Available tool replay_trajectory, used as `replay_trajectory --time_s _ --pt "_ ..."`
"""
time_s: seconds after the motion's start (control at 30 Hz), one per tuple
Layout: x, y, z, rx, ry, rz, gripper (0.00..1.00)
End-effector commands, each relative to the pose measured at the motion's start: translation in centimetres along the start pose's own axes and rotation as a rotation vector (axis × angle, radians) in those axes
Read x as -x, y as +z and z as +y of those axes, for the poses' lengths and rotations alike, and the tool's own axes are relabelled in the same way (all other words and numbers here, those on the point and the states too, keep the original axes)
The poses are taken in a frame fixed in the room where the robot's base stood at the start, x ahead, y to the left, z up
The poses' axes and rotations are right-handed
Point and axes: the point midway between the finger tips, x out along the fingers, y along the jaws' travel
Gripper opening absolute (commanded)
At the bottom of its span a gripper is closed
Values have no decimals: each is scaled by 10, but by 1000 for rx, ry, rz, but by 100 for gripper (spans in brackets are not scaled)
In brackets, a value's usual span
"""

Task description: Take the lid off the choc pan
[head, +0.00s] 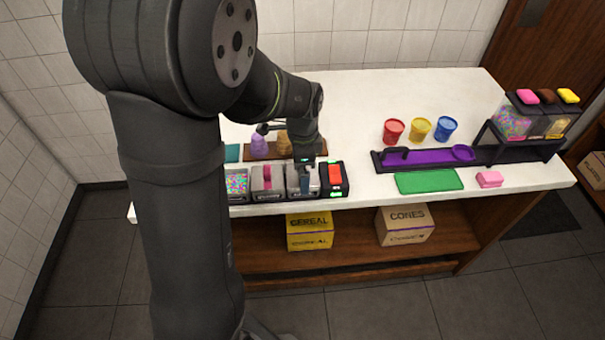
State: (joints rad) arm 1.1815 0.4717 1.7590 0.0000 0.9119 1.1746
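A row of small pans stands near the counter's front edge. One pan (237,186) is open and shows colourful sprinkles. A lidded pan (266,183) with a pink handle (267,172) is to its right. Another grey pan (293,192) is right of that, below my gripper (305,188), which hides much of its top and any handle. I cannot read a choc label on either one. My gripper points down at this pan and appears to touch or nearly touch its top. Its fingers are too small and dark to tell whether they are open or shut.
A black box with a red top (334,174) is close on the right of the pans. A wooden stand (262,149) with cones is behind. Red (393,131), yellow (419,129) and blue (446,129) cups, a purple scoop (430,156) and a green mat (428,181) are farther right.

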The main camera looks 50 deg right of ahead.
Motion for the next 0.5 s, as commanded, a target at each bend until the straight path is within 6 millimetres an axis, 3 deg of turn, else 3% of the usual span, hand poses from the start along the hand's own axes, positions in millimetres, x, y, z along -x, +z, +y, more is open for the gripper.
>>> replay_trajectory --time_s 0.3,0.5 --pt "-7 0 0 0 -1 1 100" --pt "-7 0 0 0 -1 0 61"
